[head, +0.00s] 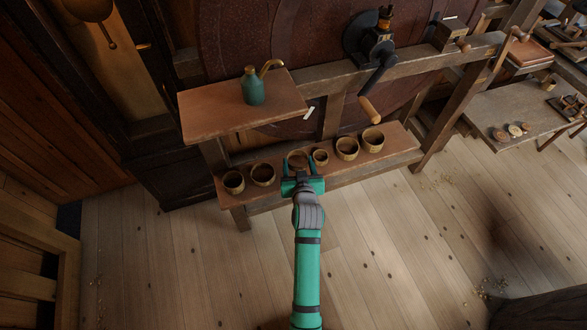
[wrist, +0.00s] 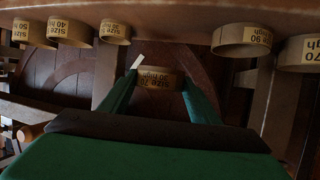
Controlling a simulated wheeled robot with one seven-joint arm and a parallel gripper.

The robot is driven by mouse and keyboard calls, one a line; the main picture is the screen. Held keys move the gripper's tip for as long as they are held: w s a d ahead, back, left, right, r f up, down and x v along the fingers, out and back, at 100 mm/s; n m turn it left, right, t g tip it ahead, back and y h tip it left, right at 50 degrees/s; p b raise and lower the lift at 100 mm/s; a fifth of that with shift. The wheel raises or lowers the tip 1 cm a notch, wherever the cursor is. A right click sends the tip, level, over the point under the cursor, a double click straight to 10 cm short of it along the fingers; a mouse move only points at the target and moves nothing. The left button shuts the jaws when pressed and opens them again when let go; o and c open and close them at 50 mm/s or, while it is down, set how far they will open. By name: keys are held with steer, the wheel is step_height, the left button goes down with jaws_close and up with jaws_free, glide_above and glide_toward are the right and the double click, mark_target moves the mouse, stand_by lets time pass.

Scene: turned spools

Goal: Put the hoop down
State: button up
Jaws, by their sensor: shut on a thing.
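My gripper (head: 300,170) is shut on a tan hoop (head: 297,159) with a label, at the front of the low wooden shelf (head: 404,149). The wrist view is upside down; there the held hoop (wrist: 158,77) sits between the green fingers, with a visible gap between it and the shelf board (wrist: 170,20). It looks raised a little above the shelf. Its label is hard to read fully. In the head view the gripper partly hides the hoop.
Two hoops (head: 262,174) stand on the shelf to the left. A small hoop (head: 320,157) is close on the right, with two larger ones (head: 347,148) beyond it. A green oil can (head: 254,88) stands on the upper board. A crank handle (head: 369,108) hangs behind the shelf.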

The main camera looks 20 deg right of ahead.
glide_above(293, 173)
step_height(293, 173, down, 4)
steer(key=shift+s+d+f, duration=0.1)
steer(key=shift+f, duration=0.1)
steer(key=f, duration=0.3)
steer(key=shift+w, duration=0.25)
steer(key=shift+s+d+f, duration=0.15)
steer(key=shift+d+f, duration=0.05)
steer(key=shift+a+f, duration=0.1)
steer(key=shift+a, duration=0.25)
steer(key=o, duration=0.9)
steer(key=shift+o, duration=0.5)
steer(key=shift+d, duration=0.1)
